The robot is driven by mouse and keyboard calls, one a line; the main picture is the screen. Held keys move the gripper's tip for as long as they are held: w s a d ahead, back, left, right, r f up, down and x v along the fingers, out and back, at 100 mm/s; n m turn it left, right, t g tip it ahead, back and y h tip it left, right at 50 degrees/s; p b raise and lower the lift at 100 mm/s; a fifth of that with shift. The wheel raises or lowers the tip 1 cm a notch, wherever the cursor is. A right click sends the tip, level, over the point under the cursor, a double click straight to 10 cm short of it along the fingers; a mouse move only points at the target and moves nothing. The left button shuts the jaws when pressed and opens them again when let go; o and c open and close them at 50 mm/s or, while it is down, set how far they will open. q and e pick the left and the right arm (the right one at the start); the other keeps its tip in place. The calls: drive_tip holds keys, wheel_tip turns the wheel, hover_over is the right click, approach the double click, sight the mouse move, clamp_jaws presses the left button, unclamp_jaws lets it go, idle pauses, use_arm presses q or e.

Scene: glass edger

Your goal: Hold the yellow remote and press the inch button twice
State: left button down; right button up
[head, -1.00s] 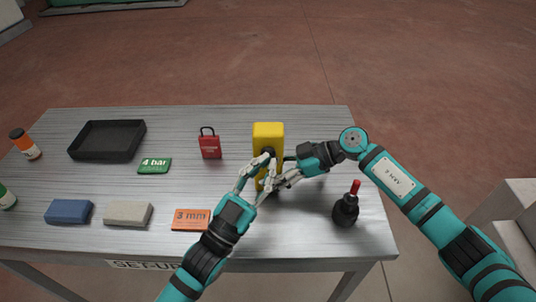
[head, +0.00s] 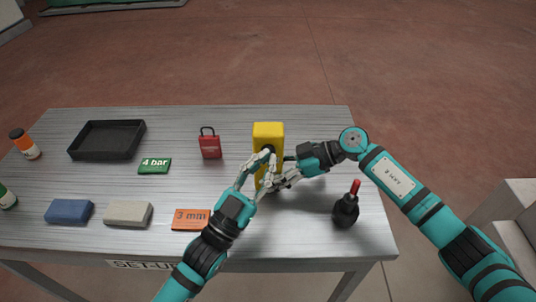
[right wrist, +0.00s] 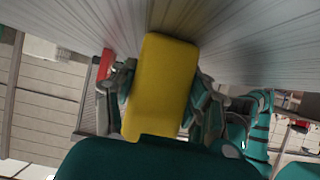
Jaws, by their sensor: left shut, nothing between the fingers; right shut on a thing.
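The yellow remote (head: 268,133) stands upright near the right middle of the table, and its yellow side fills the middle of the right wrist view (right wrist: 160,88). My right gripper (head: 276,181) comes from the right and is shut on the remote's lower part. My left gripper (head: 268,156) is shut and empty. Its fingertips are at the front face of the remote, over a dark spot there. The fingers hide most of that face, so I cannot make out the inch button or whether it is touched.
On the table (head: 210,107) are a red padlock (head: 210,146), a black tray (head: 107,140), a green "4 bar" card (head: 154,166), an orange "3 mm" card (head: 190,220), a blue block (head: 69,211), a beige block (head: 128,213) and a dark bottle with a red top (head: 346,207).

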idle(0.4)
use_arm(q)
drive_tip(key=shift+s, duration=3.5)
drive_tip(key=s, duration=0.3)
drive_tip(key=shift+s, duration=0.4)
drive_tip(key=shift+w, duration=0.15)
